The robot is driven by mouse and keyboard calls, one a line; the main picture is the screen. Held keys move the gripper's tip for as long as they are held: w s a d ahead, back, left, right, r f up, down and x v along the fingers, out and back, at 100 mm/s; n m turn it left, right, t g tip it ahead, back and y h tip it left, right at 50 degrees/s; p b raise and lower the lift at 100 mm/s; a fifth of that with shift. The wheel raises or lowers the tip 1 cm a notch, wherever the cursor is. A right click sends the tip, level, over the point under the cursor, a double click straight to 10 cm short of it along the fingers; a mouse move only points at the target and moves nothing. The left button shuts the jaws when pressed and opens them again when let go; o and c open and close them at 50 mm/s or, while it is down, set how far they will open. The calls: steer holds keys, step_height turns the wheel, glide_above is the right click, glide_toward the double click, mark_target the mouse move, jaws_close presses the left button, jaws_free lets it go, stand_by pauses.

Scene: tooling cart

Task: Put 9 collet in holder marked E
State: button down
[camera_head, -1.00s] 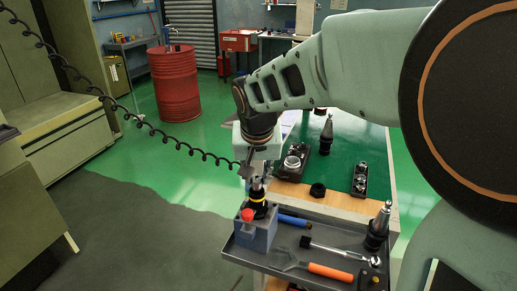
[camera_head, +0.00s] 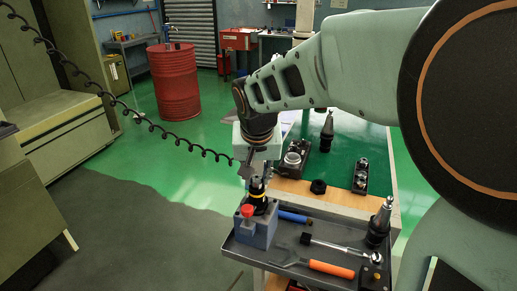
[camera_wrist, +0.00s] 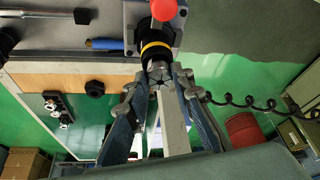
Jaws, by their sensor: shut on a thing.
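My gripper (camera_head: 257,172) points down over the blue fixture (camera_head: 256,232) at the tray's left corner. Its fingers are closed around the small grey slotted collet (camera_wrist: 159,72), also seen in the wrist view between the fingertips (camera_wrist: 158,84). A black tool holder with a yellow ring (camera_head: 258,198) stands upright in the fixture, directly below the collet. It also shows in the wrist view (camera_wrist: 155,48). The collet is at or just above the holder's mouth; I cannot tell whether they touch. No letter or number marking is legible.
A red knob (camera_head: 247,211) stands on the fixture beside the holder. The grey tray (camera_head: 327,228) holds an orange-handled wrench (camera_head: 330,269), a ratchet (camera_head: 340,246) and another holder (camera_head: 379,224). Behind are a black nut (camera_head: 318,187) and two collet racks (camera_head: 294,160) (camera_head: 360,178).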

steer(key=shift+f+b, duration=0.3)
steer(key=shift+f, duration=0.15)
stand_by(0.3)
steer(key=c, duration=1.6)
jaws_free()
